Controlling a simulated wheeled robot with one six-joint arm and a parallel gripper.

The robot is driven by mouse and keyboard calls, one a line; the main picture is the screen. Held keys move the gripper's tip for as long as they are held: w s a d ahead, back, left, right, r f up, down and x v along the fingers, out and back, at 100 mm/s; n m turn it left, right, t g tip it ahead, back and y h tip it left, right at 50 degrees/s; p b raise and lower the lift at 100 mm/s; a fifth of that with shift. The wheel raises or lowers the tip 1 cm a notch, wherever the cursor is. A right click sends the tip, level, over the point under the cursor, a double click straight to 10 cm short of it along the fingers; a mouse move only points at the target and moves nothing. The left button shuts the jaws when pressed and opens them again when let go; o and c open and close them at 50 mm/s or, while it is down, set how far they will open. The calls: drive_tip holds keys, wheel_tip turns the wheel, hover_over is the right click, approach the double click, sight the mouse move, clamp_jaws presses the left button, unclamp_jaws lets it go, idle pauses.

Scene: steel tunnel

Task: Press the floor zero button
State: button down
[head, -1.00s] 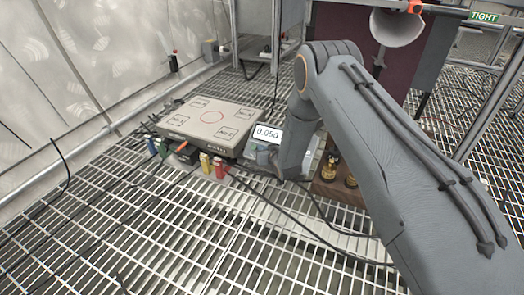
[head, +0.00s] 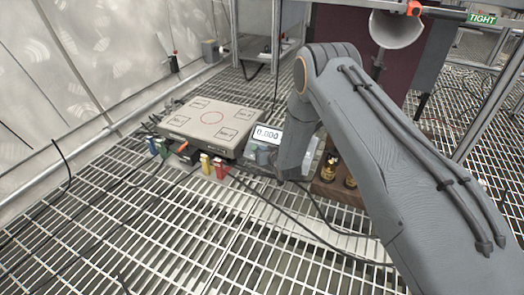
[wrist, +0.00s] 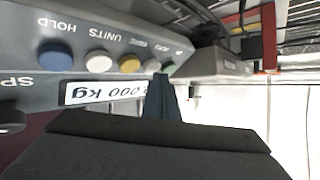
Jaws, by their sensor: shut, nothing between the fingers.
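A grey indicator box with a white display (head: 267,134) stands beside the low floor platform (head: 207,123). The display reads 0.000, and in the wrist view (wrist: 105,92) it shows upside down with kg. The panel (wrist: 25,38) carries a blue HOLD button (wrist: 55,55), a white UNITS button (wrist: 98,61), a yellow button (wrist: 129,64), a pale button (wrist: 151,67) and a green button (wrist: 168,67). My gripper (wrist: 162,80) is shut and empty, its tip over the pale and green buttons. Contact cannot be told. Smaller labels are hard to read.
Coloured connectors (head: 205,163) and cables lie in front of the platform on the grating floor. Brass weights (head: 330,167) stand in a wooden block right of the box. A dark red panel (head: 345,55) rises behind. Open grating lies in front.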

drive_tip(key=s+a+r+p, duration=0.1)
drive_tip(key=s+r+p, duration=0.2)
drive_tip(key=r+p, duration=0.2)
idle(0.5)
drive_tip(key=shift+s+a, duration=0.1)
idle(0.5)
